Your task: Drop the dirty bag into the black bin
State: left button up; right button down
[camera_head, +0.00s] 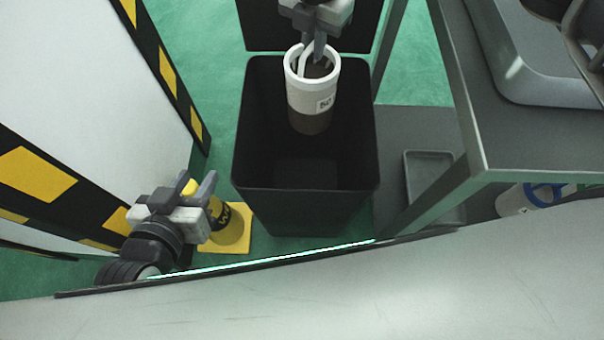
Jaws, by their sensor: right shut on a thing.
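The bag (312,95) is a cylinder with a white upper part, a brown-grey lower part, an open top and a small label reading 50. My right gripper (314,48) reaches in from the top and is shut on the bag at its rim. The bag hangs upright over the mouth of the black bin (305,212), apart from its walls as far as I can tell. The bin's visible inside looks empty. My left gripper (198,184) is at the lower left, away from the bin, with its fingers spread apart and nothing held between them.
A yellow and black cylinder (229,225) stands on a yellow square (240,242) on the green floor, behind my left gripper. A grey metal table (520,135) stands right of the bin. A white and blue container (514,200) lies below it. A striped white panel (85,75) is left.

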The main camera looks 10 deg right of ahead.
jog(key=c, duration=1.4)
grip_release()
jog(key=shift+c, duration=0.2)
jog(key=shift+r, duration=0.35)
notch_tip(320, 180, up, 15)
jog(key=shift+r+p, duration=0.2)
jog(key=shift+p, duration=0.25)
